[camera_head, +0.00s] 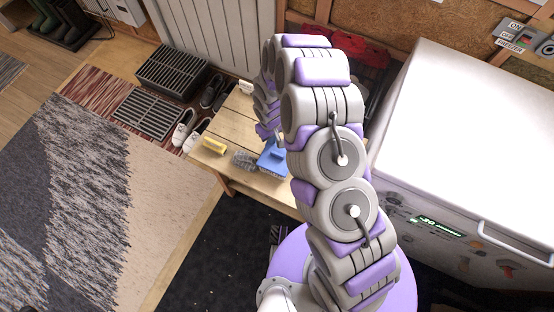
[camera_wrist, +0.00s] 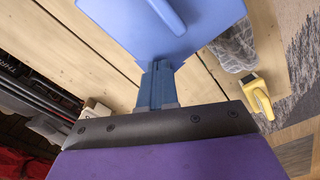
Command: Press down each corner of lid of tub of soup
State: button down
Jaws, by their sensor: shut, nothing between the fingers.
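The tub of soup has a light blue lid (camera_head: 272,158) and sits on the wooden bench, partly hidden by my arm in the head view. The lid (camera_wrist: 190,25) fills the top of the wrist view, with a raised blue ridge on it; its far part is cut off by the frame. My gripper (camera_wrist: 160,66) is shut and empty, its dark blue fingers together. The fingertips overlap the lid's near edge in the picture; whether they touch it I cannot tell.
A grey, clear-looking item (camera_head: 243,159) and a yellow item (camera_head: 214,145) lie left of the tub on the bench (camera_head: 265,188). A small white object (camera_head: 246,87) is at the bench's far end. A white freezer (camera_head: 460,130) stands on the right.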

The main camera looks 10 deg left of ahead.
jog(key=shift+f, duration=0.2)
jog(key=shift+r, duration=0.15)
jog(key=shift+r+p, duration=1.05)
jog(key=shift+r, duration=1.85)
